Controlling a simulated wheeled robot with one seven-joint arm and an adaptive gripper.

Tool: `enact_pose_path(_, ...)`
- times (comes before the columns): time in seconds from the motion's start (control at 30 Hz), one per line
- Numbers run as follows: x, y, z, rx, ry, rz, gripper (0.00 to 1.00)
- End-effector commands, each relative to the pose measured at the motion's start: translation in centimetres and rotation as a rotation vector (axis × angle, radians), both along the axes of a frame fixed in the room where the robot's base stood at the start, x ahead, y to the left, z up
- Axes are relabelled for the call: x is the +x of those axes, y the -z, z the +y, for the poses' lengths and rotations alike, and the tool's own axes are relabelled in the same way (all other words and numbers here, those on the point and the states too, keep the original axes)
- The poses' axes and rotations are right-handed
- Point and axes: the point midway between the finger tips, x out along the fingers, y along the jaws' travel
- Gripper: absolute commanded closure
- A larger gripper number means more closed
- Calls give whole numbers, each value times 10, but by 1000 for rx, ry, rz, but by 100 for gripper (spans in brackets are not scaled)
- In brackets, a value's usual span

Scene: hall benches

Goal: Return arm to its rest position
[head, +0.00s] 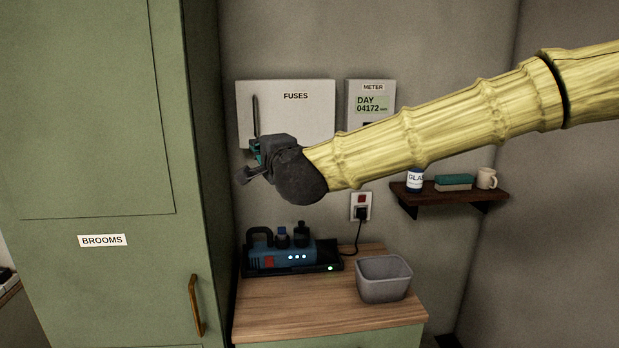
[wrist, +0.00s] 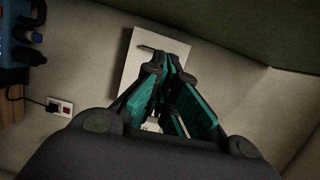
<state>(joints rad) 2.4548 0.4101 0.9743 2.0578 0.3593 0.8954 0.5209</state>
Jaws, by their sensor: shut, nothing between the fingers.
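My gripper (head: 249,160) is at the end of my outstretched yellow arm, which reaches in from the right in the head view. It is in front of the left part of the white FUSES box (head: 310,115) on the back wall. In the wrist view my gripper (wrist: 172,66) has its teal-lined fingers drawn together, with nothing between them. The fuse box (wrist: 128,75) shows behind the fingers there. I cannot tell whether the fingertips touch the box. My arm hides part of the meter (head: 371,97).
A green BROOMS cabinet (head: 105,170) stands close at the left. Below my arm, a wooden counter (head: 310,312) holds a blue device (head: 285,254) on a black base and a grey bin (head: 384,280). A small shelf (head: 455,198) bears a jar, a sponge and a mug.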

Motion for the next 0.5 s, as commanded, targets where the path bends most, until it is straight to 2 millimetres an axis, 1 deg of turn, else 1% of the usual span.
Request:
enact_pose_path(0.03,2,11,0,-12,-1,9,100)
enact_pose_path(0.23,5,51,-2,-69,-7,39,100)
enact_pose_path(0.33,7,77,-4,-106,-12,59,100)
enact_pose_path(0.47,6,120,-8,-164,-23,93,100)
enact_pose_path(0.5,6,136,-9,-186,-27,105,100)
